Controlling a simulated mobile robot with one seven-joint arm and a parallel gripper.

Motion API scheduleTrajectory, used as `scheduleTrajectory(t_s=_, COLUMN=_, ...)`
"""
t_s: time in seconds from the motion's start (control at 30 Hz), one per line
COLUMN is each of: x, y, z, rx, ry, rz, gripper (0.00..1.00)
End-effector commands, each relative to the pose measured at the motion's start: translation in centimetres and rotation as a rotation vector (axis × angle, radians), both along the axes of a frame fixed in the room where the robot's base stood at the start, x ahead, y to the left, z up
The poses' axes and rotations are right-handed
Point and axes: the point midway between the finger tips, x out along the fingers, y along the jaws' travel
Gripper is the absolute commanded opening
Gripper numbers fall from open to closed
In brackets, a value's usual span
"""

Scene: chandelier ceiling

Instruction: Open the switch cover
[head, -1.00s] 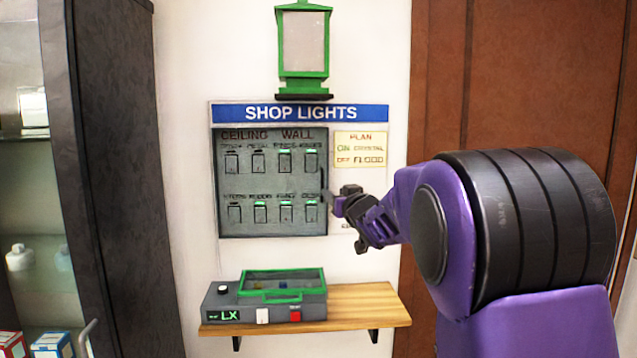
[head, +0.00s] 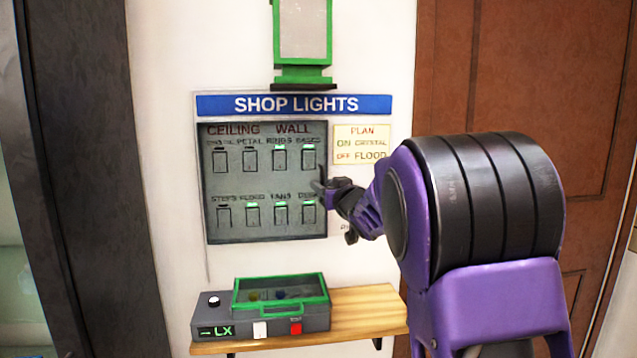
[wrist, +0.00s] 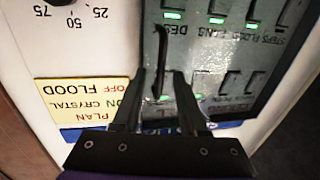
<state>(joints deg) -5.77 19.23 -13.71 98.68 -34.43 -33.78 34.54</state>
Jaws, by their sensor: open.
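The switch cover (head: 265,228) is a grey see-through panel over two rows of switches, under the blue SHOP LIGHTS sign (head: 294,105). It looks shut, lying flat over the switches. Its dark upright bar handle (wrist: 161,50) is at the cover's right edge in the head view and near the middle of the wrist view, which is upside down. My gripper (head: 324,188) is at that right edge. In the wrist view its two fingers (wrist: 160,78) are apart, with the handle lying between them in the picture. I cannot tell whether either finger touches it.
A wooden shelf (head: 365,312) below holds a grey control box (head: 215,320) with a green-framed lid (head: 280,294). A green lantern (head: 303,40) hangs above. A yellow plan note (head: 362,145) is right of the cover. A dark cabinet (head: 85,180) stands left, a brown door (head: 520,80) right.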

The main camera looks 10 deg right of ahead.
Motion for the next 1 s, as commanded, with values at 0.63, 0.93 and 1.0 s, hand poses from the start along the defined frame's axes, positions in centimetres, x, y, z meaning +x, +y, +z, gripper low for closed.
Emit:
scheduleTrajectory(t_s=0.63, x=0.0, y=-0.17, z=0.0, rx=0.0, ry=0.0, rz=0.001, gripper=0.13)
scheduleTrajectory(t_s=0.93, x=0.0, y=-0.17, z=0.01, rx=0.0, ry=0.0, rz=0.0, gripper=0.0)
scheduleTrajectory(t_s=1.0, x=0.0, y=-0.17, z=0.02, rx=0.0, ry=0.0, rz=0.0, gripper=0.0)
